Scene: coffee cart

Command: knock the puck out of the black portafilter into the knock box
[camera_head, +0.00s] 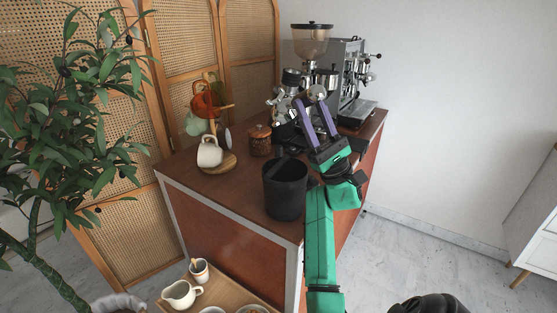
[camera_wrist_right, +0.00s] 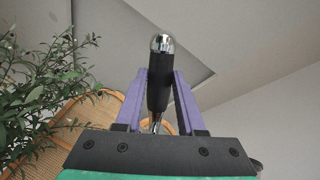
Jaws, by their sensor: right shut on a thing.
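My right gripper (camera_head: 315,114) reaches up over the cart, in front of the grinder, with its purple fingers pointing away. In the right wrist view, my right gripper (camera_wrist_right: 160,90) is shut on the black handle of the portafilter (camera_wrist_right: 159,84), which has a chrome end cap. The basket and puck are not visible there, and in the head view I cannot clearly make the portafilter out from the chrome parts behind. The knock box (camera_head: 284,198) is a black cylinder with a bar across its open top, standing at the cart's front, left of my right forearm. My left gripper is out of view.
An espresso machine (camera_head: 350,72) and a grinder (camera_head: 311,42) stand at the back. A lower tray (camera_head: 235,293) holds cups and a jug.

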